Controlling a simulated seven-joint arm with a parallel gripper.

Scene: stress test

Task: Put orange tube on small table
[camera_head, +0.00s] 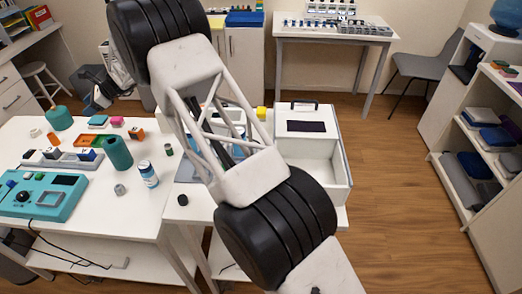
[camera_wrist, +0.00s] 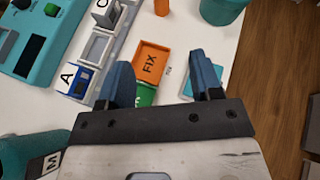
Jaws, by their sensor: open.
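The orange tube (camera_wrist: 161,7) is a small orange cylinder cut off by the top edge of the wrist view. A small orange piece (camera_head: 53,138) on the left white table (camera_head: 110,206) in the head view looks like the same tube. My gripper (camera_wrist: 160,78) is open with its two blue fingers apart and nothing between them but the view of the trays below. In the head view my gripper (camera_head: 97,92) hangs above the far side of that table, apart from the tube. Which table is the small table I cannot tell; a second white table (camera_head: 196,203) adjoins the left one.
An orange tray (camera_wrist: 152,62) marked FIX and a green tray (camera_wrist: 146,97) lie below my fingers. Teal cups (camera_head: 118,153) and a teal control box (camera_head: 45,195) stand nearby. A white open box (camera_head: 327,180) fills much of the adjoining table. A back table (camera_head: 345,38) holds racks.

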